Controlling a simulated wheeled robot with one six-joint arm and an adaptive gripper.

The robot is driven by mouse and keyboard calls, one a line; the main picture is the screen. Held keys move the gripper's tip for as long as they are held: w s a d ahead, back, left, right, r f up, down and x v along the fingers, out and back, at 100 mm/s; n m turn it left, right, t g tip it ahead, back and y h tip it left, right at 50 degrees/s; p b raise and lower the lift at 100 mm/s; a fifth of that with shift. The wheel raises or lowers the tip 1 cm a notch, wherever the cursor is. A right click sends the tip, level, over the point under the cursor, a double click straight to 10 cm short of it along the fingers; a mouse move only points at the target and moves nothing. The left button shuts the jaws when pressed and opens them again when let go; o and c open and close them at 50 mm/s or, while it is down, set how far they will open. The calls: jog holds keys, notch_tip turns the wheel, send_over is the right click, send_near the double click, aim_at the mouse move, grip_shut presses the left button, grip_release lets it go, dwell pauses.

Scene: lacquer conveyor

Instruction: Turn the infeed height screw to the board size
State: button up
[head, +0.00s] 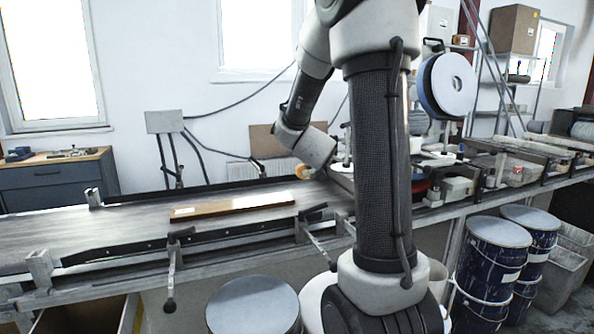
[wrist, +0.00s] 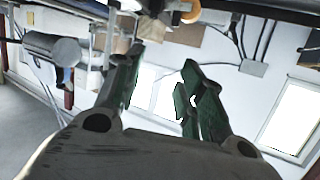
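My gripper (wrist: 162,60) shows in the wrist view with its two dark green-padded fingers spread apart and nothing between them. In the head view my forearm bends down to the left over the conveyor, and the gripper is mostly hidden behind my arm. A long brown board with a pale top (head: 232,206) lies flat on the conveyor belt (head: 130,222), left of my wrist. An orange roller (head: 302,171) is close to my wrist; it also shows at the top of the wrist view (wrist: 191,12). I cannot pick out the height screw for certain.
A rail with clamp handles (head: 172,270) runs along the conveyor's near side. Blue drums (head: 492,262) stand at right, and a round grey lid (head: 253,300) is in front. A large disc (head: 447,84) stands behind my arm. A grey wall box (head: 165,121) hangs behind.

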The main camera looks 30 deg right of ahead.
jog(key=a+f+n+y, duration=0.1)
jog(key=a+f+y, duration=0.2)
jog(key=a, duration=0.4)
jog(key=shift+s+f+n+g+y, duration=0.3)
jog(key=shift+s+n+y, duration=0.15)
jog(key=shift+y, duration=0.35)
